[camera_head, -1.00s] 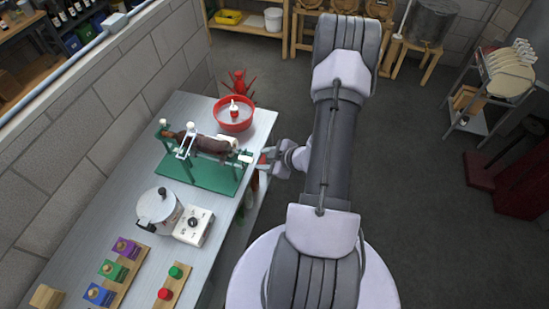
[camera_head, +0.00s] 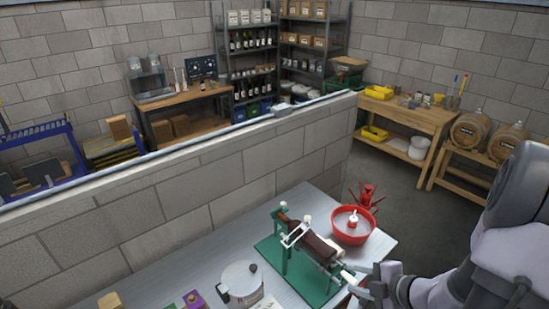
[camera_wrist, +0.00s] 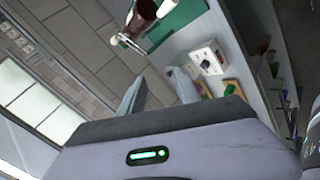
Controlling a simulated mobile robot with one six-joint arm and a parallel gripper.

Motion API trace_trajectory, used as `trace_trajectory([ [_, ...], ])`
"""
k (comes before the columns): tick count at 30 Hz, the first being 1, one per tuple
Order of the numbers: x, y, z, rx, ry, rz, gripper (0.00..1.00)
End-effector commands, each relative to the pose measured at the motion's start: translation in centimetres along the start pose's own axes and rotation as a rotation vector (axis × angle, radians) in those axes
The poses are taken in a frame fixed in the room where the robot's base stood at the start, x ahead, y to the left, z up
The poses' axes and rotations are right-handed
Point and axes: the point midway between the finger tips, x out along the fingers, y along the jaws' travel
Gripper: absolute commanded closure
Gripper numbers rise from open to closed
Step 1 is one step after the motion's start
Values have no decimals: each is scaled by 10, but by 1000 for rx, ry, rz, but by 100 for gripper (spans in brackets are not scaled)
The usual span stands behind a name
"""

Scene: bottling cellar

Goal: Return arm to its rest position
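My arm reaches in from the right of the head view. My gripper (camera_head: 376,284) is at the bench's right edge, just beyond the near end of the green bottle stand. In the wrist view, my gripper (camera_wrist: 157,84) shows two grey fingers apart with nothing between them. The green stand (camera_head: 290,265) carries a dark bottle (camera_head: 312,242) lying tilted; part of both also shows at the top of the wrist view. I cannot tell the exact gap between gripper and stand.
A red spiky item (camera_head: 367,198) is behind the bowl. A low block wall (camera_head: 215,190) runs behind the bench. Open floor (camera_head: 410,215) is beyond its right end.

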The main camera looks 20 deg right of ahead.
Motion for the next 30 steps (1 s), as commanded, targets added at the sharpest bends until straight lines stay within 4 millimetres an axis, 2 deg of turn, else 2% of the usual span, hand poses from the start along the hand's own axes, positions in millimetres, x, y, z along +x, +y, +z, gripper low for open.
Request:
trace_trajectory([
  [1, 38, -14, -33, -422, 94, -30, 61],
  [2, 47, -17, -61, -722, 162, -45, 61],
  [3, 55, -27, -97, -1120, 254, -53, 61],
  [5, 61, -51, -143, -1711, 388, -40, 61],
  [6, 61, -72, -167, -2101, 475, -17, 61],
  [8, 58, -104, -192, -2658, 592, 34, 61],
  [9, 55, -122, -201, -2996, 659, 72, 61],
  [10, 52, -134, -206, 2908, -631, -91, 61],
  [12, 46, -155, -210, 2461, -520, -101, 61],
  [13, 43, -160, -210, 2310, -483, -98, 61],
  [15, 36, -166, -211, 2050, -421, -88, 61],
  [17, 32, -168, -211, 1922, -393, -80, 61],
  [20, 27, -165, -211, 1852, -381, -74, 61],
  [30, 26, -163, -212, 1860, -383, -74, 61],
])
